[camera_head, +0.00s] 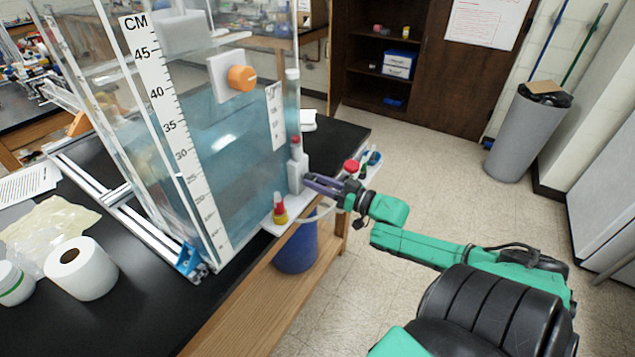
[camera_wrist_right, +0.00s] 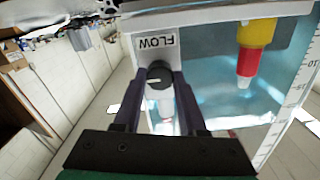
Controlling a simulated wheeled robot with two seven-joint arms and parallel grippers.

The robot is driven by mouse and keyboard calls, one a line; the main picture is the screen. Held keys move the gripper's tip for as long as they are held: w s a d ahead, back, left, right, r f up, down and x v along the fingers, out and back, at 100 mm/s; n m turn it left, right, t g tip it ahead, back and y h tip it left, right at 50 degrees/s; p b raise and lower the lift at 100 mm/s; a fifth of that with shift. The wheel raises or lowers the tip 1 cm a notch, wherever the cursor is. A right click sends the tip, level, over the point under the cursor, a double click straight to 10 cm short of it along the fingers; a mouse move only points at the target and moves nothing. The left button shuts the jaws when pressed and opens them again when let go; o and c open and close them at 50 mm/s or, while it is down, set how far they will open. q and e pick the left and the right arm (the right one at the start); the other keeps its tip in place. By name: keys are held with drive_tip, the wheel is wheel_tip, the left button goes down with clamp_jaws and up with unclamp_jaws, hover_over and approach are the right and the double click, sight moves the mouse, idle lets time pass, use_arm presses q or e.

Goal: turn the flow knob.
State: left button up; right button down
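The flow knob (camera_wrist_right: 158,78) is a small dark round knob with a pale pointer mark, beside a white plate lettered FLOW (camera_wrist_right: 157,45) that appears upside down in the right wrist view. My right gripper (camera_wrist_right: 158,88) has its two dark fingers on either side of the knob, apart, with narrow gaps seeming to show. In the head view my right gripper (camera_head: 308,184) reaches left to a white housing (camera_head: 297,172) at the water tank's (camera_head: 235,140) corner; the knob itself is hidden there. My left gripper is not in view.
A red-and-yellow fitting (camera_head: 280,209) stands on the white ledge near the gripper. An orange knob (camera_head: 241,78) is higher on the tank. A blue bucket (camera_head: 297,248) sits below. A paper roll (camera_head: 80,268) is on the black bench.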

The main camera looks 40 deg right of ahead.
drive_tip(key=shift+n, duration=0.4)
drive_tip(key=n+p, duration=0.1)
drive_tip(key=n, duration=0.2)
drive_tip(key=shift+n, duration=0.3)
drive_tip(key=shift+f+n+b, duration=0.15)
drive_tip(key=shift+n+b, duration=5.05)
drive_tip(key=shift+n, duration=3.1)
drive_tip(key=shift+f+n+b, duration=0.1)
drive_tip(key=shift+n+b, duration=5.05)
drive_tip(key=shift+n, duration=3.15)
